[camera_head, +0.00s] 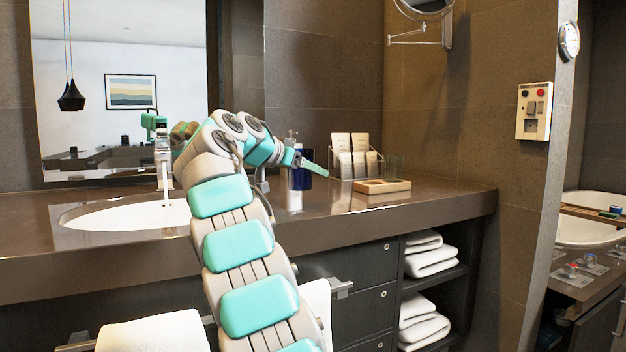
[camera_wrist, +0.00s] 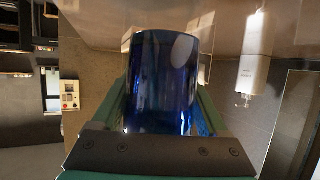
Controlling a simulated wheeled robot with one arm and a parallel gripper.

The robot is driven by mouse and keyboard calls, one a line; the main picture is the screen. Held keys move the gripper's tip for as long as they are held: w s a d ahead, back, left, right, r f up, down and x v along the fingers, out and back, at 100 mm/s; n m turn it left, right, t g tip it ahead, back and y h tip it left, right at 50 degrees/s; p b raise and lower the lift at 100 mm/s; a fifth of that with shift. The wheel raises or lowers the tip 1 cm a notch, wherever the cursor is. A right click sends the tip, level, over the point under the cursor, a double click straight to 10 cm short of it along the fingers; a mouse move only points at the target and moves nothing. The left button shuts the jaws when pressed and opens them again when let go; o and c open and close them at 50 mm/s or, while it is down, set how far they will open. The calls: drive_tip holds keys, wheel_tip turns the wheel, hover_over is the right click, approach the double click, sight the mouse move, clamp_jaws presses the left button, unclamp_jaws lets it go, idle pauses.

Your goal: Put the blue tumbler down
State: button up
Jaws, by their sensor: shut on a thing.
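The dark blue tumbler (camera_head: 301,179) is at the counter's back, right of the sink, partly hidden by my gripper (camera_head: 308,166). In the wrist view the tumbler (camera_wrist: 162,85) fills the space between the two green fingers of my gripper (camera_wrist: 165,80), which is shut on it. The tumbler looks roughly upright. Its base is close to the brown countertop (camera_head: 430,205); I cannot tell whether it touches.
A wooden tray (camera_head: 383,195) and a rack of cards (camera_head: 352,160) stand right of the tumbler, with clear glasses (camera_head: 393,165) behind the tray. The sink (camera_head: 130,215) is left. The counter's front right is bare.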

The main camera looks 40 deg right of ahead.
drive_tip(key=shift+w+d+p, duration=0.35)
drive_tip(key=shift+w+d, duration=0.1)
drive_tip(key=shift+d, duration=0.3)
drive_tip(key=shift+w+d+p, duration=0.3)
drive_tip(key=shift+w+d, duration=0.1)
drive_tip(key=shift+d, duration=0.35)
drive_tip(key=shift+f+b, duration=0.8)
drive_tip(key=shift+f, duration=1.05)
drive_tip(key=shift+f, duration=0.1)
drive_tip(key=shift+f, duration=0.15)
drive_tip(key=o, duration=1.4)
drive_tip(key=shift+r, duration=0.2)
drive_tip(key=shift+a+r, duration=0.1)
drive_tip(key=shift+a, duration=0.05)
drive_tip(key=v, duration=1.1)
drive_tip(key=shift+s+a, duration=0.1)
drive_tip(key=shift+a, duration=0.25)
